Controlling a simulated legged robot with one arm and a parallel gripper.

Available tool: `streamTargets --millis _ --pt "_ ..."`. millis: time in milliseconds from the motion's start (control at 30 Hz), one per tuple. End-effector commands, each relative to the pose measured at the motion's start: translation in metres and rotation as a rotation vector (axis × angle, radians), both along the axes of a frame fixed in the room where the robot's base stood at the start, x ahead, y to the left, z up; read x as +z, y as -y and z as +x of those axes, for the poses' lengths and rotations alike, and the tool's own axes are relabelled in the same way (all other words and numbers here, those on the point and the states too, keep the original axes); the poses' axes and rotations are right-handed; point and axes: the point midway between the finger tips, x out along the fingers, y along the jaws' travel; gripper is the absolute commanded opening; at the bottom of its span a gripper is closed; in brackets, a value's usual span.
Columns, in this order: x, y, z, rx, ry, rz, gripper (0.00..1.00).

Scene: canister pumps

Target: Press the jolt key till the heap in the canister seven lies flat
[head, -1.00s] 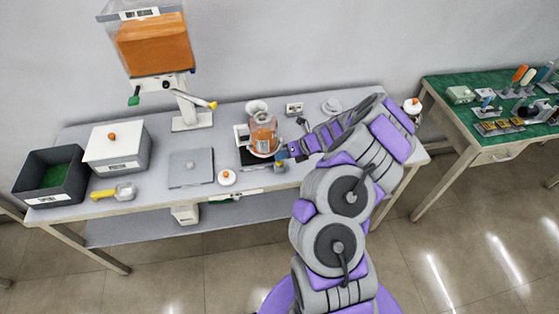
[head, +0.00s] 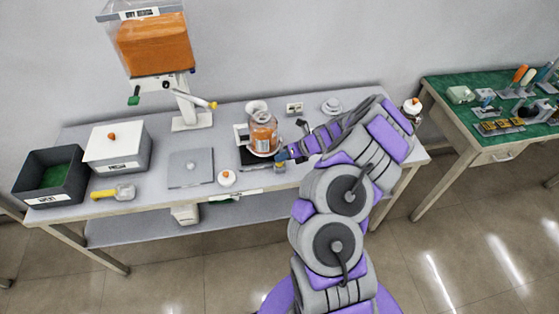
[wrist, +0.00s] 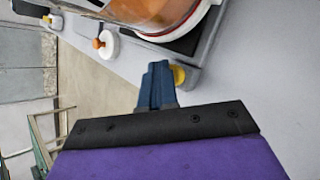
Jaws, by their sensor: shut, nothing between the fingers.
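A clear canister (head: 263,133) with orange contents stands on a dark-topped base (head: 252,158) near the middle of the bench. Its number is too small to read, and whether its heap is level is unclear. The canister's lower part also shows at the top of the wrist view (wrist: 160,12). A yellow key (wrist: 179,75) sits at the base's front corner. My gripper (head: 281,156) is shut and empty, at the front right of the base. In the wrist view its blue fingertips (wrist: 157,68) are right beside the yellow key and partly cover it; contact cannot be told.
A hopper (head: 152,42) of orange material stands behind on a stand. A white lidded box (head: 118,150), dark bin (head: 50,180), yellow-handled scoop (head: 114,193), grey plate (head: 190,168) and white orange-knobbed lid (head: 226,178) lie left. A green-topped table (head: 470,105) stands right.

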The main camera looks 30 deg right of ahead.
Motion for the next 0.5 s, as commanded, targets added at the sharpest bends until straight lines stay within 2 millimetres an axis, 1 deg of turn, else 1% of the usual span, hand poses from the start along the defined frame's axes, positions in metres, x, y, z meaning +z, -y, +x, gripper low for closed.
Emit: streamTargets --millis 500 --pt "0.022 0.000 0.000 0.000 0.000 0.000 0.00"
